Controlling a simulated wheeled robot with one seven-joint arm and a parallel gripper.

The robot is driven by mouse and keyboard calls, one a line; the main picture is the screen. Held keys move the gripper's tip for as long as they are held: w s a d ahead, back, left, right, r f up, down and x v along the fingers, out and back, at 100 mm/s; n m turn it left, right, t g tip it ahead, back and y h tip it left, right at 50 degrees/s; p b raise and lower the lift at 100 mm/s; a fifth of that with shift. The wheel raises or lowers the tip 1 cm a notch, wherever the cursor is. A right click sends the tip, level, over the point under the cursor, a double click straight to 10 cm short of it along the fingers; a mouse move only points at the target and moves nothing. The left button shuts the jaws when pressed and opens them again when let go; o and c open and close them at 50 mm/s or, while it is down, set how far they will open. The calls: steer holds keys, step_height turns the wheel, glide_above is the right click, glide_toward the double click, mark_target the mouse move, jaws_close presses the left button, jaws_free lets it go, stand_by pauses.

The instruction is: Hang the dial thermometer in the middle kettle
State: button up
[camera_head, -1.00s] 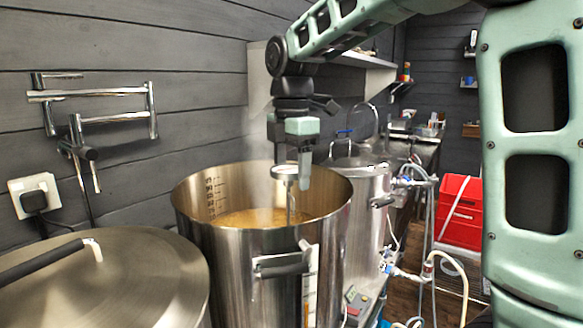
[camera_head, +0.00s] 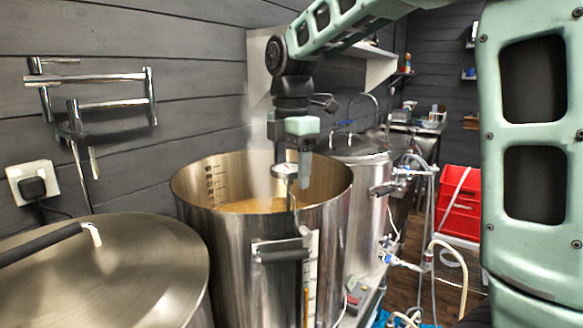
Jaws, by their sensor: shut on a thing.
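The dial thermometer (camera_head: 285,171) is in my gripper (camera_head: 293,168), above the open middle kettle (camera_head: 255,262). Its dial is at about the height of the rim's far side. Its thin stem points down toward the near rim, by the kettle's front handle; I cannot tell whether it is inside the wall or touching the rim. My gripper is shut on the thermometer's head and hides part of it. The kettle is steel, with scale marks inside and golden-brown liquid (camera_head: 255,205) giving off steam.
A lidded kettle (camera_head: 100,270) stands at the near left, another (camera_head: 362,190) behind at right with valves and hoses (camera_head: 425,210). A folding chrome pipe (camera_head: 95,92) is on the wall. A red crate (camera_head: 461,205) stands on the right.

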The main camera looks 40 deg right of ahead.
mark_target(291, 184)
stand_by(0.3)
steer(key=shift+f+b, duration=0.8)
steer(key=shift+f, duration=0.75)
steer(key=o, duration=1.1)
steer(key=shift+o, duration=0.5)
steer(key=shift+r, duration=0.2)
steer(key=shift+r+p, duration=4.85)
steer(key=shift+p, duration=0.05)
